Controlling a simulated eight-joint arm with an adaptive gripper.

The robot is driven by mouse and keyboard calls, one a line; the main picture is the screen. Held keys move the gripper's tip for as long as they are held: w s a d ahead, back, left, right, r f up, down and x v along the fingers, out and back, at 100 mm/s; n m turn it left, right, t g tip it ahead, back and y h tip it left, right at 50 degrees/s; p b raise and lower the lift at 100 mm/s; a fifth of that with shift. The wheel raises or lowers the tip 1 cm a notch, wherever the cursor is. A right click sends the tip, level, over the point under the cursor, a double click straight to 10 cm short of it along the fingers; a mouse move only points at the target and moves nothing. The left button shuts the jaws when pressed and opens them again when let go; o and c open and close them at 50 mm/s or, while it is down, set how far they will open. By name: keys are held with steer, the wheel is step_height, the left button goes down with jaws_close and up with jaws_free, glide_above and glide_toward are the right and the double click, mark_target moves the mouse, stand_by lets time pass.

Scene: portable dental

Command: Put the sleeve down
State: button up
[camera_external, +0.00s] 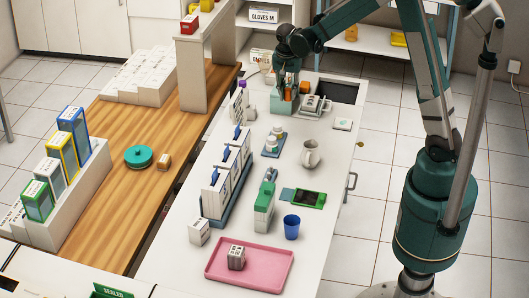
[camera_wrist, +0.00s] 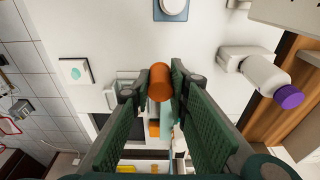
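An orange-brown cylinder (camera_wrist: 160,80), which looks like the sleeve, sits between the fingertips of my gripper (camera_wrist: 156,84) in the wrist view. The green pads stand on both sides of it, and the gripper appears shut on it. In the external view my gripper (camera_external: 287,80) points down at a teal open box (camera_external: 282,105) at the far end of the white counter. An orange patch shows between the fingers there. Whether the cylinder touches the box is hidden.
A grey-white device (camera_external: 316,105) and a small white pad (camera_external: 343,124) stand right of the box. A purple-capped bottle (camera_wrist: 267,75) stands close by. A mug (camera_external: 310,154), blue cup (camera_external: 292,228) and pink tray (camera_external: 270,265) are nearer. Bare counter lies around the mug.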

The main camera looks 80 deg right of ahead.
mark_target(288, 89)
step_height(288, 89, up, 14)
steer(key=r, duration=0.1)
steer(key=w+a+n, duration=0.3)
steer(key=w+a, duration=0.4)
steer(key=a, duration=0.7)
steer(key=w+a+n+t, duration=0.1)
steer(key=w+a+n, duration=0.3)
steer(key=w+a, duration=0.7)
steer(key=w+a+n, duration=0.3)
steer(key=w+a, duration=0.1)
steer(key=a, duration=1.3)
steer(key=s+a+n+y, duration=0.3)
steer(key=a+n, duration=0.5)
steer(key=a, duration=3.6)
step_height(288, 89, down, 18)
steer(key=s+h, duration=0.1)
steer(key=shift+f+t, duration=0.2)
steer(key=shift+t, duration=0.2)
steer(key=shift+f, duration=3.1)
